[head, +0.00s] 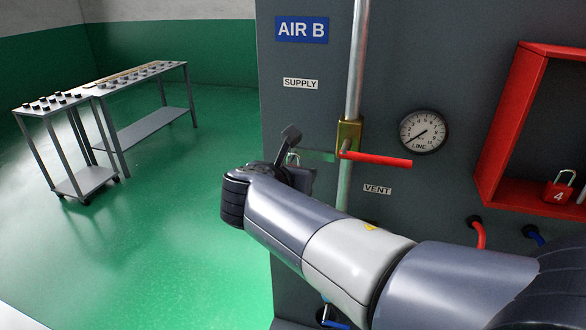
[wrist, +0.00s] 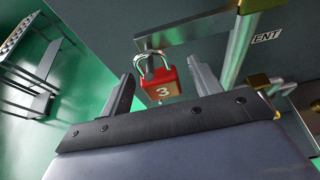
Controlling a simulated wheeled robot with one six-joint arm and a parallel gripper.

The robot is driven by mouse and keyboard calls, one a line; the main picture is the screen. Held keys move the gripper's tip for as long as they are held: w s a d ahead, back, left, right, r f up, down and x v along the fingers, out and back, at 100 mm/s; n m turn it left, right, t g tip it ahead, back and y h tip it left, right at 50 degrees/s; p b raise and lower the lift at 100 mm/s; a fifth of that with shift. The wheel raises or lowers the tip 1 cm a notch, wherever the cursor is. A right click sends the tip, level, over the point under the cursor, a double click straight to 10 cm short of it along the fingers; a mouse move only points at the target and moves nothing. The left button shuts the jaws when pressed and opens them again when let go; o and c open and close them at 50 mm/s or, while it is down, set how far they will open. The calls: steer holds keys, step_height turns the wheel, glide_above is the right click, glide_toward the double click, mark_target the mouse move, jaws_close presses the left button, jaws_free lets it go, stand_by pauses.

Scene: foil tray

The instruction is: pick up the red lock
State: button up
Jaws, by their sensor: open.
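A red lock (wrist: 161,83) marked 3 hangs by its silver shackle from a flat metal bar (wrist: 190,32) in the wrist view. My gripper (wrist: 160,69) is open, with one finger on each side of the lock body. Gaps show between the lock and both fingers, so it is not clamped. A second red lock (head: 558,191), marked 4, sits in the red box at the right.
The red valve handle (head: 376,159) and vertical pipe (head: 357,60) stand just right of my gripper. A gauge (head: 423,132) and the red box (head: 496,135) are on the grey panel. Tables (head: 150,72) stand far left, with open green floor before them.

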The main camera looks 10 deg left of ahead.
steer(key=shift+w+d+f, duration=0.1)
steer(key=shift+w+f, duration=0.1)
steer(key=shift+w, duration=0.25)
steer(key=c, duration=1.1)
